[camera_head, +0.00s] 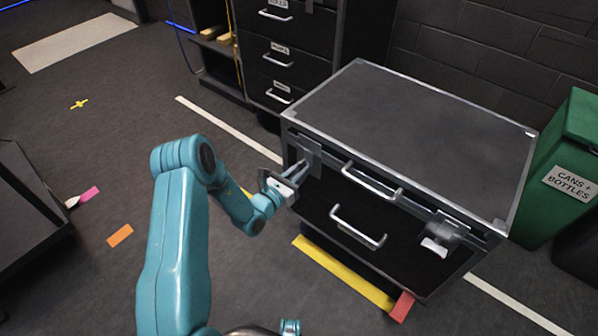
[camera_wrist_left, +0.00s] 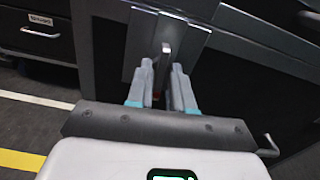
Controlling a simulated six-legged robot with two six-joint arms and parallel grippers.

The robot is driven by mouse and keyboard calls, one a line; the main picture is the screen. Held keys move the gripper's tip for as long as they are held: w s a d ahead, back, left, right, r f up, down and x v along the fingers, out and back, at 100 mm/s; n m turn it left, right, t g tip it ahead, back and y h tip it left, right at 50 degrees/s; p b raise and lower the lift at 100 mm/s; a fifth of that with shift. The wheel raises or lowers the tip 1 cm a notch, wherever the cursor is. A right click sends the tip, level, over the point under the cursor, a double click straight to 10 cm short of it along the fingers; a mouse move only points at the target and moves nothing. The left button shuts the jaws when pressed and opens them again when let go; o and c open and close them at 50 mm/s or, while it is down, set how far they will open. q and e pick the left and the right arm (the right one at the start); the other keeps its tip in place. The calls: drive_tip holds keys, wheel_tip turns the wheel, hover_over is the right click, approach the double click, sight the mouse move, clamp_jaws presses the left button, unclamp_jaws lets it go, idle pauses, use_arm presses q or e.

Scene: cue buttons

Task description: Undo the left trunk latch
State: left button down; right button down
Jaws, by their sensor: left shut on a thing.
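The black trunk (camera_head: 420,125) with silver edges has a left latch (camera_head: 313,152) and a right latch (camera_head: 440,238) on its front. My left gripper (camera_head: 299,169) is at the left latch, with its fingers against the latch area. In the left wrist view, my left gripper (camera_wrist_left: 164,82) has its two grey fingers on either side of the latch's narrow metal lever (camera_wrist_left: 165,52), shut on it. The latch's plate (camera_wrist_left: 143,45) shows behind the lever. The fingers partly hide the lever's lower end.
A front handle (camera_head: 372,184) sits between the latches, with a drawer handle (camera_head: 358,228) below. A green bin (camera_head: 568,160) stands right of the trunk. A drawer cabinet (camera_head: 285,50) is behind it.

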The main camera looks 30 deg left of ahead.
use_arm(q)
drive_tip(key=shift+r+m, duration=0.1)
drive_tip(key=shift+m, duration=0.5)
drive_tip(key=c, duration=1.2)
unclamp_jaws()
drive_tip(key=shift+c, duration=0.2)
drive_tip(key=s+a+p, duration=0.1)
drive_tip(key=s+p, duration=0.1)
drive_tip(key=s, duration=1.4)
drive_tip(key=shift+a+p, duration=0.15)
drive_tip(key=shift+p, duration=0.15)
drive_tip(key=shift+s, duration=0.1)
